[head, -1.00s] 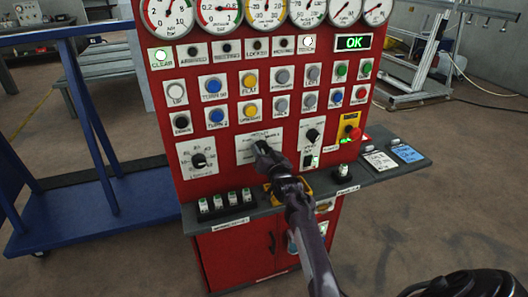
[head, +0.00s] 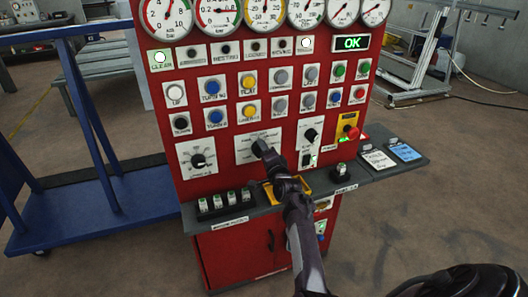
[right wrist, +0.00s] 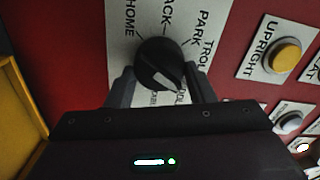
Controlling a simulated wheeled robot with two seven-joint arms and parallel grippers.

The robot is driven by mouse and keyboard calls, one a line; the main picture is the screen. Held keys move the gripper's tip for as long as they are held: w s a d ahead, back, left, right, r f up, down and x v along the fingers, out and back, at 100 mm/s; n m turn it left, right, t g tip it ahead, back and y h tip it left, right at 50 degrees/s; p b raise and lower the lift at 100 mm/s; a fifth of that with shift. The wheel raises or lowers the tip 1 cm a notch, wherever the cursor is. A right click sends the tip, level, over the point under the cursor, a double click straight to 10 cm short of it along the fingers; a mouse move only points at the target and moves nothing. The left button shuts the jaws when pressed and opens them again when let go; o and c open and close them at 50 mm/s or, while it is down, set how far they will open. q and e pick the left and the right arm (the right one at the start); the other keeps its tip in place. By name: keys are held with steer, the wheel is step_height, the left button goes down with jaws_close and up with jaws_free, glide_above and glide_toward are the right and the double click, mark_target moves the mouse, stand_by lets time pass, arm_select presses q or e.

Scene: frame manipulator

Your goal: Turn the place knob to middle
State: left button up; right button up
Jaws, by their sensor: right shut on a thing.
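The black round knob (right wrist: 163,62) sits on a white plate (right wrist: 120,40) on the red panel. In the right wrist view its plate carries labels including HOME, PARK and others partly hidden. A light mark on the knob faces the lower right of that view. My right gripper (right wrist: 164,88) has one finger on each side of the knob and is shut on it. In the head view my right gripper (head: 262,151) covers most of the knob, in front of the same plate (head: 244,155). My left gripper is not in view.
Other knobs stand left (head: 199,160) and right (head: 310,135) of my gripper. A grey shelf (head: 262,205) juts out below. A blue trolley (head: 90,215) stands at the left.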

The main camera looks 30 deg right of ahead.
steer(key=shift+f+m, duration=0.1)
steer(key=shift+m, duration=1.1)
steer(key=o, duration=1)
steer(key=shift+c, duration=0.2)
steer(key=p+v, duration=0.7)
steer(key=v, duration=0.1)
